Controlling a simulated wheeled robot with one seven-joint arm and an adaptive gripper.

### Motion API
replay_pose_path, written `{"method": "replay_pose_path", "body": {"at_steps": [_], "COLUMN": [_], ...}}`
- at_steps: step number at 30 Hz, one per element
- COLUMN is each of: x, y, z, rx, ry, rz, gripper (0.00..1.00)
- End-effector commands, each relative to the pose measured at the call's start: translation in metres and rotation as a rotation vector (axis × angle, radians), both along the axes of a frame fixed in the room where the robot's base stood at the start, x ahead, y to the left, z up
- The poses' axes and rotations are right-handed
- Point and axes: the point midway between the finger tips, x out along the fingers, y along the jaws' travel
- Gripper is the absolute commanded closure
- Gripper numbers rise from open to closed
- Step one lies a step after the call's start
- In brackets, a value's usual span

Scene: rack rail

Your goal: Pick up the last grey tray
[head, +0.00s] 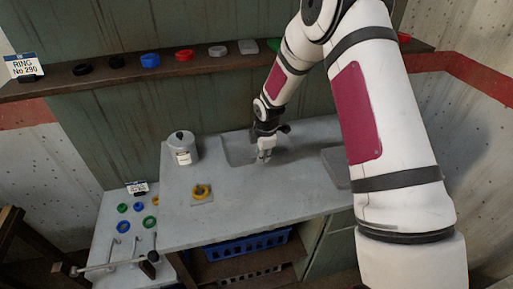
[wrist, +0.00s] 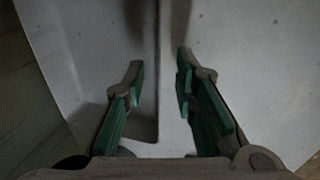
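Part of the shelf is hidden behind my arm.
The shelf (head: 110,76) also holds several coloured round pieces. A blue crate (head: 245,247) is underneath. The counter's front middle is clear.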

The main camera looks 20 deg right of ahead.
Motion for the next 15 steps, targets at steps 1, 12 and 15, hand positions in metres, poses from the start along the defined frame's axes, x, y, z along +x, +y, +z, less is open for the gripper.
{"method": "replay_pose_path", "body": {"at_steps": [1,12,15], "x": [0.001,0.008,0.008], "y": [0.001,0.001,0.001], "z": [-0.006,-0.027,-0.026], "rx": [0.0,-0.001,0.0], "ry": [0.001,-0.001,0.0], "rz": [0.001,0.0,0.0], "gripper": [0.74,0.74,0.74]}}
